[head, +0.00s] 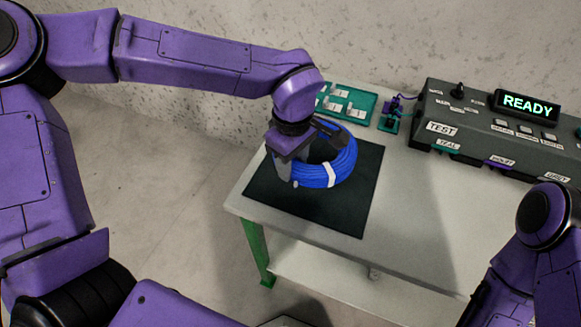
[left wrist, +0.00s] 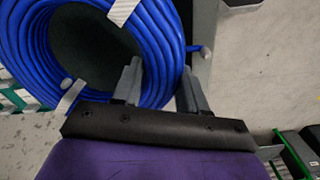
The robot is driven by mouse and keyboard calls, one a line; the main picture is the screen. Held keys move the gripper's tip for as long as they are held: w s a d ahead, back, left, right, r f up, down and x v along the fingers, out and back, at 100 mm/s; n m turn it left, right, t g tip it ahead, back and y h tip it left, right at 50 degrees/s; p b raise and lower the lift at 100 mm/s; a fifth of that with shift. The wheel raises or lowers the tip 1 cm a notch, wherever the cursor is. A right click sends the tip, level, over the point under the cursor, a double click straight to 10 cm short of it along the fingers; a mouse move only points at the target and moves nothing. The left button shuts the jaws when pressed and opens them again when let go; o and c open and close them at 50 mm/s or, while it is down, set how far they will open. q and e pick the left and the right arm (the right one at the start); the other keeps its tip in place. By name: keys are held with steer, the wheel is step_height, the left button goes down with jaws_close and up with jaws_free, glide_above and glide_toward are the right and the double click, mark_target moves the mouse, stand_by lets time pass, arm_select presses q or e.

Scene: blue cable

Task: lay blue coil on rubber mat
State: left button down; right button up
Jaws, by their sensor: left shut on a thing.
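The blue coil (head: 343,168) is a thick ring of cable with white ties. It is over the left part of the black rubber mat (head: 350,210), appearing flat; I cannot tell for sure whether it touches. My left gripper (head: 287,175) points down and is shut on the coil's near-left side. In the left wrist view the coil (left wrist: 38,55) passes between the two fingers (left wrist: 160,85), and a cable end with a pale tip sticks out beside them. The gripper and wrist hide part of the coil in the head view. My right gripper is out of view.
The mat lies on a pale table (head: 415,215) with green legs. A teal tray (head: 347,104) and a small teal connector block (head: 389,122) stand behind it. A grey test box (head: 490,125) reading READY fills the back right. The table's front right is clear.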

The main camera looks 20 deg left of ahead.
arm_select(q)
steer(key=f, duration=0.1)
steer(key=w+a+f, duration=0.1)
steer(key=w+f, duration=0.1)
steer(key=shift+a+f, duration=0.1)
steer(key=shift+a, duration=0.2)
steer(key=f, duration=0.4)
steer(key=shift+w+a, duration=0.2)
steer(key=shift+w, duration=0.05)
steer(key=shift+r, duration=0.1)
steer(key=c, duration=0.6)
jaws_free()
step_height(320, 180, up, 12)
steer(key=shift+p, duration=0.45)
